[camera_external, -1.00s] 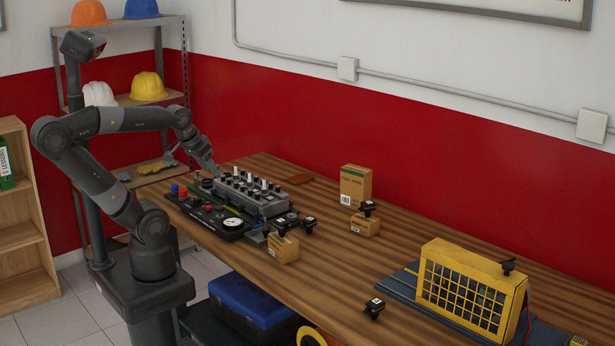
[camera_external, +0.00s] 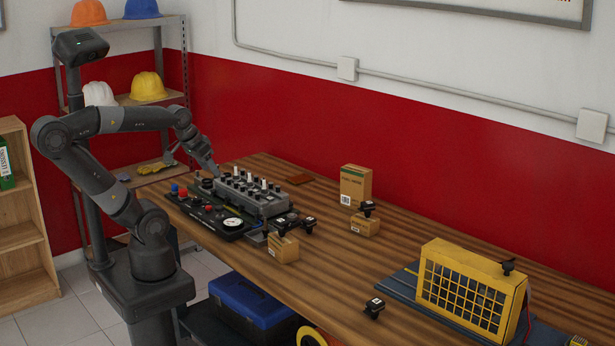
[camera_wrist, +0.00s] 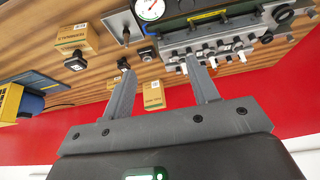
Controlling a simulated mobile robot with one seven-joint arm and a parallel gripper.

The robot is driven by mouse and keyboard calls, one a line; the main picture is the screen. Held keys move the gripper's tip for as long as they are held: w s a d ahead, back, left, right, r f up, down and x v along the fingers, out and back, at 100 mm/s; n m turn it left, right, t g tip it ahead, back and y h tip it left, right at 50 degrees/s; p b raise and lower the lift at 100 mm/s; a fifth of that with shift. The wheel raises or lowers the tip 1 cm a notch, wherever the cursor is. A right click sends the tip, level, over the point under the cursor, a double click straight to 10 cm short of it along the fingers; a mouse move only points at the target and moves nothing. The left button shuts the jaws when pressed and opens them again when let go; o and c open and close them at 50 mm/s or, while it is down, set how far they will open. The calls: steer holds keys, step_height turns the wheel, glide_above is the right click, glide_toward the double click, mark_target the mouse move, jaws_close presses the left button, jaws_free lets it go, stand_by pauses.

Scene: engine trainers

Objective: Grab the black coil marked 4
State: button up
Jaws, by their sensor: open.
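Several small black coils with pale labels show in the external view: one on the table front (camera_external: 374,308), one on a small box (camera_external: 367,207), one on the yellow cage (camera_external: 508,266), and a few near the engine trainer (camera_external: 309,225). The labels are too small to read, so I cannot tell which is marked 4. In the wrist view, black coils show at the left (camera_wrist: 76,62) and near the middle (camera_wrist: 146,54). My gripper (camera_wrist: 158,68) is open with nothing between its fingers. It is above the far left end of the grey engine block (camera_external: 255,195).
A gauge panel (camera_external: 233,223) lies in front of the block. Cardboard boxes (camera_external: 355,183) stand mid-table, and a yellow cage (camera_external: 470,288) on a blue base stands at the right. A red wall (camera_external: 440,160) backs the table. Bare wood lies between the boxes and the cage.

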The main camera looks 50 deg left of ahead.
steer(key=shift+o, duration=0.5)
steer(key=shift+o, duration=0.8)
